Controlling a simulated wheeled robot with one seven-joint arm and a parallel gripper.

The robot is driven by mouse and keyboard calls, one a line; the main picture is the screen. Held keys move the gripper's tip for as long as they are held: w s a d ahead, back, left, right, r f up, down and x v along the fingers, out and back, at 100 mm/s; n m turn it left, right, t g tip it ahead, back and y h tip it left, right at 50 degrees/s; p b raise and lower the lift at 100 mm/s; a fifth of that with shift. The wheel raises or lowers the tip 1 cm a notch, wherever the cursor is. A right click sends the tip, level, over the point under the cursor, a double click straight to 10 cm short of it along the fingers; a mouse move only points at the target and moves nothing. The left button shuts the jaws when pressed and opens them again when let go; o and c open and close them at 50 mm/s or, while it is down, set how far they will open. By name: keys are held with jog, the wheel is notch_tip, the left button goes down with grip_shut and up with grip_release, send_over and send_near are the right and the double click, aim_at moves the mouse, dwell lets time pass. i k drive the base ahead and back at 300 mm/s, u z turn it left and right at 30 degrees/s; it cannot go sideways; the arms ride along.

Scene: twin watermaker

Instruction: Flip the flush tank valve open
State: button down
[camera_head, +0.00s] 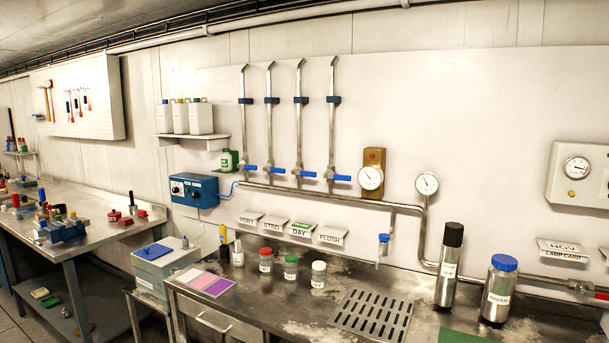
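Four vertical pipes stand on the back wall, each with a blue-handled valve low on it. Label plates below read PORT, STBD, DAY and FLUSH; the FLUSH plate (331,236) is the rightmost. The flush tank valve (341,177) is on the rightmost pipe (332,130). Its blue lever points right, roughly level, across the upright pipe. The other levers, such as the DAY one (308,173), also point right. My gripper is not in view.
Below the valves is a steel bench with a red-capped jar (265,262), a green-capped jar (290,268), a white-capped jar (318,274) and a drain grate (375,315). Two tall bottles (449,265) (499,290) stand at right. A gauge (371,178) sits right of the flush valve.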

aim_at(335, 176)
jog(key=u, duration=0.05)
jog(key=i, duration=0.35)
jog(key=k, duration=0.65)
jog(key=u, duration=0.4)
jog(key=i, duration=0.65)
jog(key=u, duration=0.6)
jog(key=i, duration=1.65)
jog(key=z, duration=0.4)
